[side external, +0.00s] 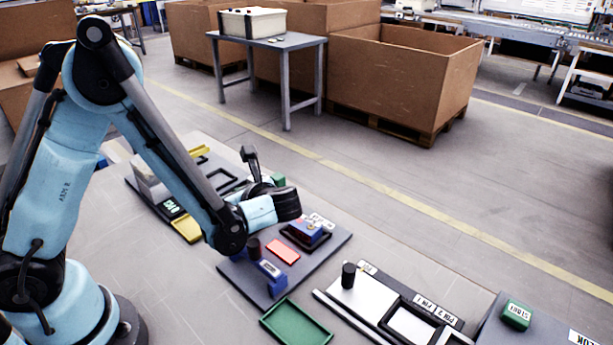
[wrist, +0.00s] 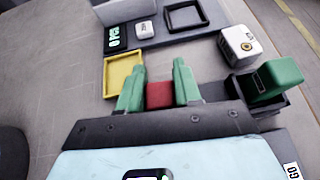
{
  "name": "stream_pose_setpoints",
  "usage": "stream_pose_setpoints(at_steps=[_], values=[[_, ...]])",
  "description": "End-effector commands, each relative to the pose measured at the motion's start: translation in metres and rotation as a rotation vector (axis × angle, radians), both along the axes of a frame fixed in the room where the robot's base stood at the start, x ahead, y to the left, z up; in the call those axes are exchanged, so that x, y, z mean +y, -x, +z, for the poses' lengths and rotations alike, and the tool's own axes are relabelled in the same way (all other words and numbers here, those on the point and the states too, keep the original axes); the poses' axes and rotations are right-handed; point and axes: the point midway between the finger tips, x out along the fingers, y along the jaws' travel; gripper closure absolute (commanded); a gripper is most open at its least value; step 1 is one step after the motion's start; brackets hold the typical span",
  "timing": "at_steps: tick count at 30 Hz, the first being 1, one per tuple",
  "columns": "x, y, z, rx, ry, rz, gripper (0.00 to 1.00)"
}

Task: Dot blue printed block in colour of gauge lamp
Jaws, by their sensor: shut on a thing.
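My gripper (wrist: 158,88) has two green fingers closed on the sides of a small red block (wrist: 160,95), held between them. In the side external view the fingers are largely hidden behind my dark wrist. A blue block (side external: 307,228) sits in a dark holder just right of and below my wrist, apart from it; its printed face is too small to read. No lit gauge lamp can be made out for certain. A display (wrist: 114,37) with green characters shows at the top of the wrist view.
A yellow tray (wrist: 107,80) lies beyond the left finger. A white block with a yellow ring (wrist: 240,46) and a green block (wrist: 274,80) in a black holder stand to the right. A red tray (side external: 283,251), green tray (side external: 296,322) and black knob (side external: 348,275) lie nearby.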

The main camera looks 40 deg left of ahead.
Motion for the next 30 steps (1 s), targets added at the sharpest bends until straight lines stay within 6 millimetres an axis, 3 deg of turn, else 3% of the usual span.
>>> stream_pose_setpoints(at_steps=[4,5,10,20,30], values=[[0.000,0.000,0.000,0.000,0.000,0.000,0.97],[0.000,0.000,0.000,0.000,0.000,0.000,0.64],[0.000,0.000,0.000,0.000,0.000,0.000,0.38],[-0.002,0.000,0.001,0.000,0.000,-0.001,0.37],[-0.045,0.003,0.024,0.001,0.000,-0.005,0.37]])
